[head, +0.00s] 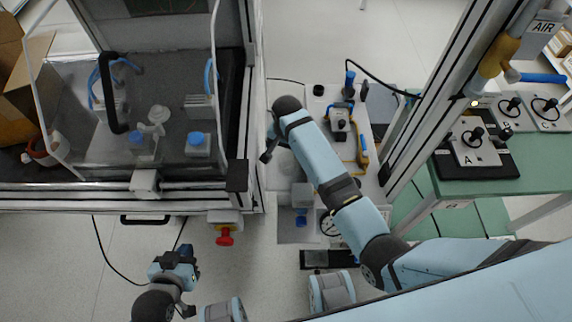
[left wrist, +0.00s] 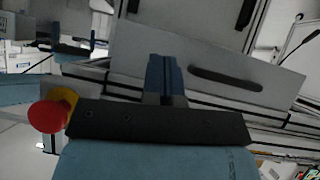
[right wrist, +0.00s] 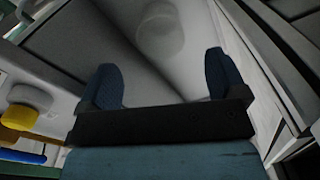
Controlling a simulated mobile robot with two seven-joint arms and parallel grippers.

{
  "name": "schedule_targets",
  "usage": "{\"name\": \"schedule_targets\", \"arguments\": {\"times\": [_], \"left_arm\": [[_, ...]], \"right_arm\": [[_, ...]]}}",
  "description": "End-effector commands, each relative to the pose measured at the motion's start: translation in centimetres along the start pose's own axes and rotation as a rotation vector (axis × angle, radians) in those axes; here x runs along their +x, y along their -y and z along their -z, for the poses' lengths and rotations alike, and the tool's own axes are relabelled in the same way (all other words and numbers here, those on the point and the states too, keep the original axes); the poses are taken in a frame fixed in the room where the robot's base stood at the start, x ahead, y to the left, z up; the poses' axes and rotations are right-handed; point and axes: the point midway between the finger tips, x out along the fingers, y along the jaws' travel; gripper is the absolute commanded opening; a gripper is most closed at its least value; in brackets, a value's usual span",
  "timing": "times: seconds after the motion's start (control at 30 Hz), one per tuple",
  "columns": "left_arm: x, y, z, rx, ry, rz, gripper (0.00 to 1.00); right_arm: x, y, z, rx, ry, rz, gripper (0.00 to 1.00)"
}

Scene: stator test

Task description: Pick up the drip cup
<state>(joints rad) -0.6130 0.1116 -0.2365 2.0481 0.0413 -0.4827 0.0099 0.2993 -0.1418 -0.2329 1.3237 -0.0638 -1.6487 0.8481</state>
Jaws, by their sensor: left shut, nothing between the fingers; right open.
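A pale, round, cup-like shape (right wrist: 160,32) shows in the right wrist view, beyond the fingers, on a grey surface. It looks translucent and blurred, and I cannot tell for certain that it is the drip cup. My right gripper (right wrist: 163,78) is open and empty, with the shape ahead of the gap between its fingers and apart from them. In the head view my right gripper (head: 267,152) points down beside the right edge of the enclosure, and the arm hides part of what lies below. My left gripper (left wrist: 164,72) is shut and empty; in the head view it (head: 190,256) is at the lower left.
A clear-walled enclosure (head: 150,189) fills the upper left. A red knob (head: 225,238) sticks out at its front corner. A pressure gauge (head: 328,224) and a fixture panel (head: 338,122) lie near my right arm. A green table (head: 470,180) stands at right.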

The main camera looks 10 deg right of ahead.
Motion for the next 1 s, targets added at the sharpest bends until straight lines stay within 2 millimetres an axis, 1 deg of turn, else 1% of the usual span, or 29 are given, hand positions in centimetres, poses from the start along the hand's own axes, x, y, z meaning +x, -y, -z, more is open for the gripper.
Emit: {"name": "schedule_targets", "arguments": {"times": [0.03, 0.1, 0.27, 0.37, 0.5, 0.63, 0.77, 0.97, 1.0], "left_arm": [[0.2, 0.0, -0.1, 0.002, -0.003, 0.000, 0.00], [0.2, 0.1, 0.1, 0.005, -0.008, 0.001, 0.00], [0.1, 0.3, 0.7, 0.014, -0.021, 0.002, 0.00], [0.2, 0.4, 0.7, 0.020, -0.025, 0.002, 0.00], [0.5, 0.6, 0.2, 0.029, -0.024, 0.003, 0.00], [0.7, 0.7, -0.1, 0.034, -0.024, 0.004, 0.00], [0.7, 0.6, 0.0, 0.035, -0.027, 0.003, 0.00], [0.7, 0.4, 0.2, 0.030, -0.029, 0.002, 0.00], [0.7, 0.4, 0.2, 0.029, -0.030, 0.002, 0.00]], "right_arm": [[1.0, 0.0, 0.0, 0.000, 0.001, -0.002, 0.91], [1.9, 0.0, 0.0, 0.000, 0.001, -0.001, 0.91], [2.8, 0.0, 0.0, 0.000, 0.000, 0.000, 0.91], [3.9, -0.1, 0.0, 0.000, 0.001, -0.001, 0.91], [6.4, -0.1, 0.0, -0.001, 0.001, -0.002, 0.91], [8.2, -0.1, 0.1, -0.001, 0.000, -0.001, 0.91], [8.8, -0.1, 0.1, 0.000, -0.001, 0.000, 0.91], [8.8, 0.0, 0.0, 0.000, -0.001, 0.001, 0.91], [8.8, -0.1, 0.0, 0.000, -0.001, 0.001, 0.86]]}}
